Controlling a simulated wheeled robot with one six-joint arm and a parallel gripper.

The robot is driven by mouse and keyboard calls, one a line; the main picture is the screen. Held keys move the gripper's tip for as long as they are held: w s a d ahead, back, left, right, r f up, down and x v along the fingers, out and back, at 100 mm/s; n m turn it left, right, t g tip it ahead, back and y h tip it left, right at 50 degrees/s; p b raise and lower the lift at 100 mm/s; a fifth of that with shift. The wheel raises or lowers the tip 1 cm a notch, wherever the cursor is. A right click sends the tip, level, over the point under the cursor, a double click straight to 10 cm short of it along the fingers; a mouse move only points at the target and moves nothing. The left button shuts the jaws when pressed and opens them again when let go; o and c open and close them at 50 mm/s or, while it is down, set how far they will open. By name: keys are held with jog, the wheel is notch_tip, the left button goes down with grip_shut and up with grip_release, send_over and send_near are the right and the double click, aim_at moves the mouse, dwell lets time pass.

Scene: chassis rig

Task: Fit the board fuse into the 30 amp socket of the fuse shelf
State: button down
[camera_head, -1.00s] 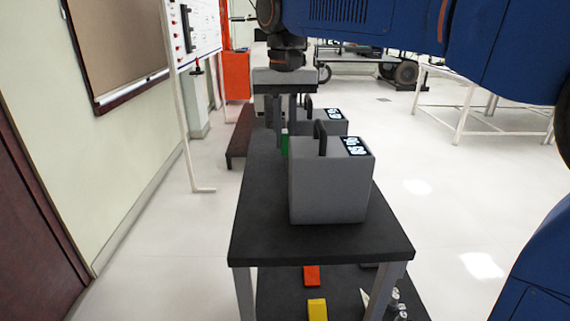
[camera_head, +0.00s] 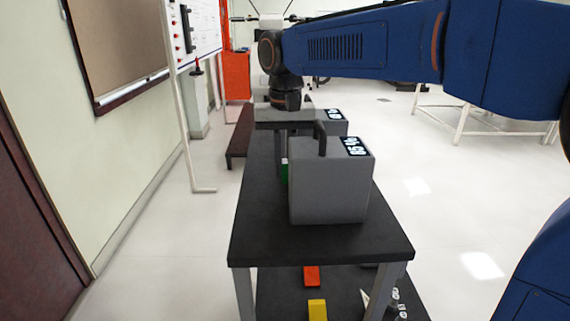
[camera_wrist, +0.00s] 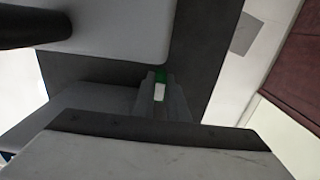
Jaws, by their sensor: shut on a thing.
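The board fuse looks to be the small green and white piece (camera_wrist: 160,86) at my fingertips in the wrist view. My gripper (camera_wrist: 163,92) is shut on it. In the head view my gripper (camera_head: 281,170) points straight down over the dark table, just left of the near grey box, and a sliver of the green piece (camera_head: 284,173) shows beside the box. The box hides part of the fingers. I cannot make out the fuse shelf or its 30 amp socket in either view.
The near grey box (camera_head: 330,190), with a black handle and a display, stands on the dark table (camera_head: 320,240). A second grey box (camera_head: 333,127) stands behind it. A dark red bench (camera_head: 240,138) is beyond.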

jog(key=shift+f, duration=0.1)
jog(key=c, duration=1.7)
grip_release()
jog(key=shift+c, duration=0.2)
notch_tip(320, 180, up, 11)
jog(key=shift+o, duration=0.5)
notch_tip(320, 180, up, 6)
jog(key=shift+s, duration=0.35)
send_near(286, 164)
notch_tip(286, 164, down, 5)
jog(key=shift+w+f, duration=0.1)
jog(key=shift+f, duration=0.05)
jog(key=shift+w+a+f, duration=0.1)
jog(key=shift+w+f, duration=0.05)
jog(key=shift+f, duration=1.2)
jog(key=shift+w+f, duration=0.1)
jog(key=shift+f, duration=1.2)
